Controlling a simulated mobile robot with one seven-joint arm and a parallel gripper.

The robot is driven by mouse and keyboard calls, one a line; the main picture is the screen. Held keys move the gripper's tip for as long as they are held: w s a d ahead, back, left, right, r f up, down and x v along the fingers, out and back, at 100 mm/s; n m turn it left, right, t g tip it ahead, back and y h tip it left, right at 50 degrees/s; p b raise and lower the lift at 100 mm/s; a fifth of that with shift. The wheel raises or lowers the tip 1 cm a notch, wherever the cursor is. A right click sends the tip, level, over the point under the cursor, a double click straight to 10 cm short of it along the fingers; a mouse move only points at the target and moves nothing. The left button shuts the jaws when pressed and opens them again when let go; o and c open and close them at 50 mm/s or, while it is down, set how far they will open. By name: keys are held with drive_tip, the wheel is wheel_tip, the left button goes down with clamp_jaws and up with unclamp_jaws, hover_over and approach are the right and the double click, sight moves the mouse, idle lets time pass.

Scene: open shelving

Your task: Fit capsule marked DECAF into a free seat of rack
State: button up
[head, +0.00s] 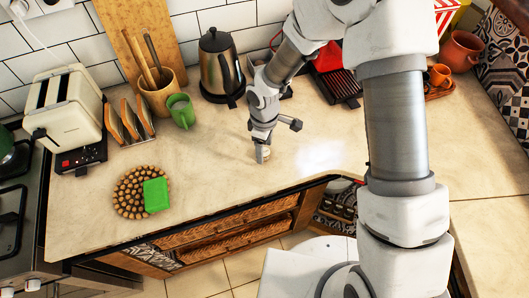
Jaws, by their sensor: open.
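My gripper (262,152) is low over the middle of the counter, left of the bright glare patch. Its jaws are open. A small pale round thing (265,154) shows at the fingertips, close to the counter top. It may be a capsule, but no DECAF marking can be read, and I cannot tell whether the fingers touch it. No capsule rack can be made out for certain. A dark object (286,93) behind my wrist is mostly covered by my arm, so I cannot tell what it is.
On the counter (215,180) stand a toaster (70,108), toast rack (130,122), utensil pot (163,95), green mug (181,111), kettle (219,68) and dark grill (338,80). Counter around my gripper is clear.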

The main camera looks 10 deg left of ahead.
drive_tip(key=shift+f, duration=0.95)
clamp_jaws()
drive_tip(key=shift+r, duration=0.1)
